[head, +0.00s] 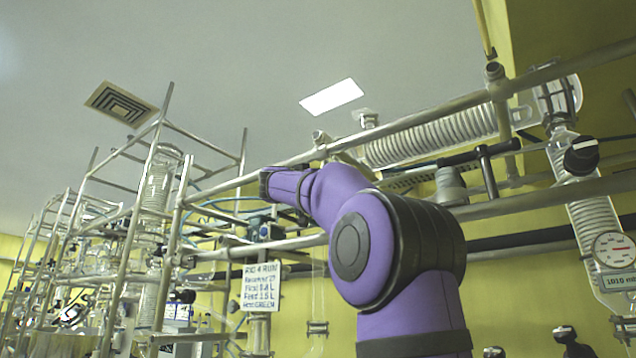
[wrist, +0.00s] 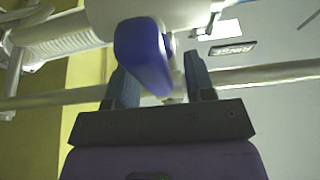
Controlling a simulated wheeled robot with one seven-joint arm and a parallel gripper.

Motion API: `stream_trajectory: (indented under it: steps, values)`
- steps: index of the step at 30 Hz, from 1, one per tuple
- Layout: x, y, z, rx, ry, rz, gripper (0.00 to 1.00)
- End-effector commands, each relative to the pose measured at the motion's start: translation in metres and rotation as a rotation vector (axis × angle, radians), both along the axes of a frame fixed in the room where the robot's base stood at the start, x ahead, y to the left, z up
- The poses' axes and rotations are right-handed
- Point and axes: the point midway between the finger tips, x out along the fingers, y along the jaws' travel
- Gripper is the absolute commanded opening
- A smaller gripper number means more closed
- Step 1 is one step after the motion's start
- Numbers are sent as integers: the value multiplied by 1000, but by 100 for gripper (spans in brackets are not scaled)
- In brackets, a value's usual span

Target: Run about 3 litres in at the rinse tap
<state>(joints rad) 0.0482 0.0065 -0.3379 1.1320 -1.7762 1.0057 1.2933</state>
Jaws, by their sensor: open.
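In the wrist view, a blue tap lever (wrist: 143,55) hangs from a pale rounded body (wrist: 170,12). My gripper (wrist: 163,82) is open, one finger on each side. The lever's lower end reaches between the fingers, nearer the left one. I cannot tell whether a finger touches it. In the head view my purple arm reaches up and left into the pipe frame. My gripper and the rinse tap cannot be made out there.
A handwritten sign (head: 262,287) hangs on the frame left of my arm. Metal rails (head: 560,198) and a coiled glass condenser (head: 430,136) run close around the arm. A round gauge (head: 614,249) is at the right. Glass reactors (head: 158,190) stand at the left.

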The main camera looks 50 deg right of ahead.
Motion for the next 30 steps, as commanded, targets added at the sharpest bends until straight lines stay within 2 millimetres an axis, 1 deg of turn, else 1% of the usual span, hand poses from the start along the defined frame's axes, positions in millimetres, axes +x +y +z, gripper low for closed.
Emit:
stream_trajectory:
  steps: [6,7,8,9,11,12,13,23,30]
  values:
    - [0,0,0,0,0,0,49]
    - [0,0,0,0,1,0,44]
    - [0,0,0,0,1,0,37]
    - [0,0,0,0,1,0,28]
    - [0,0,0,0,1,0,14]
    - [0,0,0,0,1,0,5]
    - [0,0,0,0,1,0,0]
    - [1,0,0,-3,35,-1,0]
    - [4,0,-1,-13,168,-1,0]
